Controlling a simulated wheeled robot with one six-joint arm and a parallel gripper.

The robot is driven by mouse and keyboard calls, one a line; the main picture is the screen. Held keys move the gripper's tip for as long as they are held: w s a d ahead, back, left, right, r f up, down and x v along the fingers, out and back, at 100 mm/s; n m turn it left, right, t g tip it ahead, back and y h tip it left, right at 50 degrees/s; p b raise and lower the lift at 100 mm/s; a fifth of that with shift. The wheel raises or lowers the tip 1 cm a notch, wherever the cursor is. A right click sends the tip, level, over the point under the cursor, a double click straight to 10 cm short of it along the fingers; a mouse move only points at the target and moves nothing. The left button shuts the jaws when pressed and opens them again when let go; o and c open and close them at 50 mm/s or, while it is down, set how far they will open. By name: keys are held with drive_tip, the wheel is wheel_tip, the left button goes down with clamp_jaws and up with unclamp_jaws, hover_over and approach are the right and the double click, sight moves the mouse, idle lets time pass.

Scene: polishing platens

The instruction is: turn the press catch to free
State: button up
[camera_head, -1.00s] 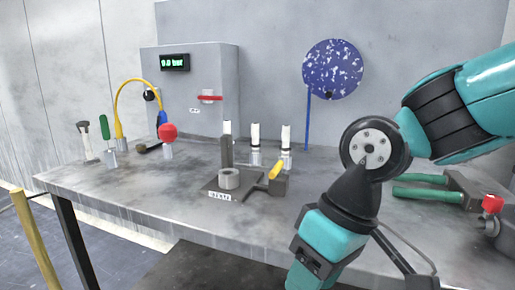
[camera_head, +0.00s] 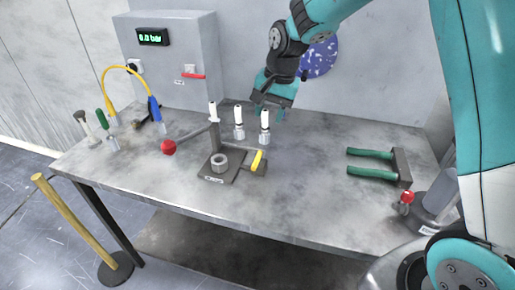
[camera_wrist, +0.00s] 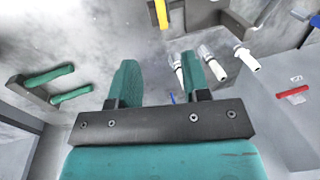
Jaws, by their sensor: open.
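The press (camera_head: 215,143) stands in the middle of the bench, with a ring (camera_head: 219,162) on its base plate and a lever ending in a red ball (camera_head: 168,147). The yellow press catch (camera_head: 257,160) sits on a dark block at the right of the base. It also shows at the top edge of the wrist view (camera_wrist: 161,14), partly cut off. My gripper (camera_head: 266,114) is open and empty, fingers pointing down, above and behind the catch. In the wrist view its two green fingers (camera_wrist: 160,70) are apart with nothing between them.
White-topped cylinders (camera_head: 265,121) stand just behind the press, close under my gripper. Green-handled tongs (camera_head: 371,162) lie to the right, near a red-knobbed device (camera_head: 407,197). A gauge box (camera_head: 175,60) stands at the back left. The bench between press and tongs is clear.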

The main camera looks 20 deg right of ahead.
sight(256, 161)
drive_tip(key=a+f+p, duration=0.1)
drive_tip(key=f, duration=0.4)
drive_tip(key=w+f+p, duration=0.1)
drive_tip(key=f, duration=0.5)
drive_tip(key=a+f+p, duration=0.1)
drive_tip(key=f, duration=0.4)
drive_tip(key=shift+w+a+f+p, duration=0.2)
drive_tip(key=shift+w+a+p, duration=0.1)
drive_tip(key=shift+w, duration=0.1)
clamp_jaws()
